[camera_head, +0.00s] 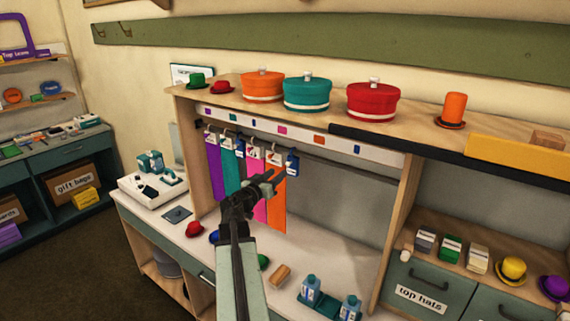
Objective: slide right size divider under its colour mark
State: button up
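A row of hanging cloths in purple (215,170), teal (231,172), pink (260,207) and orange (277,212) hangs from a rail under the shelf. White-topped size dividers (252,152) sit along the rail among them. A blue divider (292,162) is at the right end of the row. Above is a white strip with small colour marks, including pink (282,130), orange (320,139) and blue (357,149). My gripper (277,175) is in front of the pink and orange cloths, just below left of the blue divider. Its fingers look apart; contact with the divider is unclear.
Round orange (262,85), teal (307,93) and red (373,101) boxes stand on the shelf top. The counter below holds small hats, a brown brush (281,275) and blue bottles (310,287). A wooden upright (401,220) bounds the bay's right side; its right half is empty.

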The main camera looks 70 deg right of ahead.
aim_at(287, 165)
jog(key=d, duration=0.2)
jog(key=s+d, duration=0.1)
jog(key=d, duration=0.4)
jog(key=shift+s+d, duration=0.15)
jog(key=shift+d, duration=0.1)
jog(key=shift+a, duration=0.1)
grip_shut()
dwell(0.8)
